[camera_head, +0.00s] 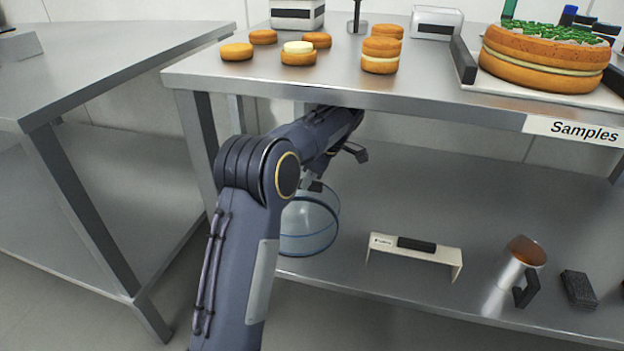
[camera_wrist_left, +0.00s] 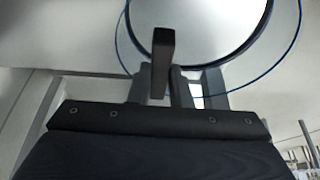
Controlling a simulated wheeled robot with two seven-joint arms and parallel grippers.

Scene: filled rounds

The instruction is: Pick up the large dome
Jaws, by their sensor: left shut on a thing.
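The large dome (camera_head: 308,226) is clear glass with a blue rim line. In the head view it is at the left end of the lower shelf, under the upper table top, partly hidden by my left arm. My left gripper (camera_head: 335,171) is at the dome's top and shut on it; the grip itself is mostly hidden. I cannot tell whether the dome touches the shelf. The wrist view shows the dome (camera_wrist_left: 215,25) with its blue rim beyond my left gripper (camera_wrist_left: 167,65). My right gripper is not in view.
The table top (camera_head: 440,80) is close above my left arm. It bears several small cakes and a large layered cake (camera_head: 545,62). Another table (camera_head: 110,60) stands left, across a gap.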

